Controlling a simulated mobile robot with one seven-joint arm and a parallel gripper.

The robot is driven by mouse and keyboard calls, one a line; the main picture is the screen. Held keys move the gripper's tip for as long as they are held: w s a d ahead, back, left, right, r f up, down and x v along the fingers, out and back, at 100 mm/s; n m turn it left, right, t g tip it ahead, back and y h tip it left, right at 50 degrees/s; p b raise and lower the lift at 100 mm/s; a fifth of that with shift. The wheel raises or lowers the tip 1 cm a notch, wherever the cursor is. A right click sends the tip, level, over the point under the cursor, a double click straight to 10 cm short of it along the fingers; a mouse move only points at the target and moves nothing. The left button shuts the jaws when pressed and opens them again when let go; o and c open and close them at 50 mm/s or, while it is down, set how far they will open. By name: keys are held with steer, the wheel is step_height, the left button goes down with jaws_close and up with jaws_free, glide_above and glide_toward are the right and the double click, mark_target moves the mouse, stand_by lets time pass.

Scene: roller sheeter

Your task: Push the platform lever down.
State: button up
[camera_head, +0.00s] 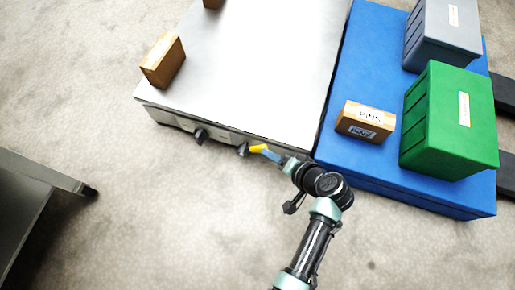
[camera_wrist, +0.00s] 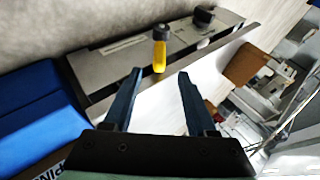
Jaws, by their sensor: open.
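The platform lever (camera_head: 258,148) has a yellow handle on a dark pivot, on the front side of the grey metal platform (camera_head: 255,60). In the wrist view the yellow lever (camera_wrist: 159,56) stands just beyond my fingertips, in line with the gap between them. My gripper (camera_wrist: 159,74) is open with nothing between its fingers. In the head view my gripper (camera_head: 270,156) is right beside the lever's yellow end. I cannot tell whether a finger touches it.
A black knob (camera_head: 200,135) sits left of the lever. A cardboard box (camera_head: 163,60) stands on the platform. A blue pallet (camera_head: 365,50) on the right carries a brown box labelled PINS (camera_head: 365,121), a green crate (camera_head: 450,122) and a grey crate (camera_head: 445,35).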

mark_target(258, 149)
steer(key=b+x, duration=0.6)
steer(key=x, duration=0.3)
steer(key=shift+s+f, duration=0.1)
steer(key=shift+f, duration=0.05)
steer(key=shift+b+x, duration=0.65)
steer(key=shift+x, duration=0.25)
jaws_close()
stand_by(0.4)
